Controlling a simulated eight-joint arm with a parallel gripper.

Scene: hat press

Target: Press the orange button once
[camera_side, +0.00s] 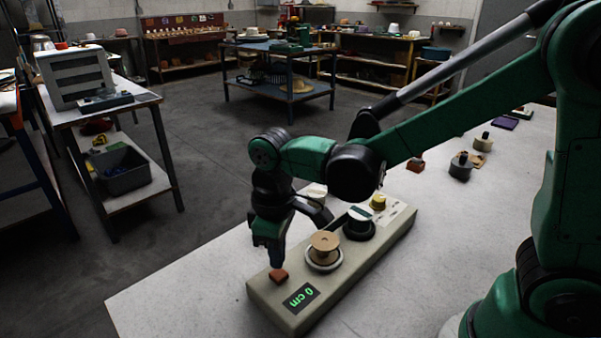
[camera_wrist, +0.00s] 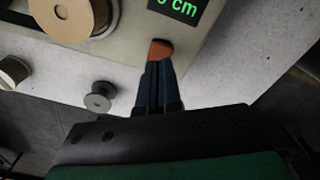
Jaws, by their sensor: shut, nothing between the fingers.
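The orange button (camera_side: 279,275) sits near the left front end of a long beige panel (camera_side: 345,277), beside a green "0 cm" display (camera_side: 300,298). My gripper (camera_side: 275,262) is shut and empty, pointing down right above the button. In the wrist view the fingertips of my gripper (camera_wrist: 158,66) are together and reach the button (camera_wrist: 160,50), covering part of it. I cannot tell whether they touch it or hang just over it. The display (camera_wrist: 178,8) is partly cut off at the top of the wrist view.
The panel also bears a tan round knob (camera_side: 324,241), a black-and-white knob (camera_side: 359,219) and a yellow knob (camera_side: 378,201). A small grey knob (camera_wrist: 99,96) shows in the wrist view. Several small items stand on the pale table (camera_side: 200,285) at the back right. The table's front left is clear.

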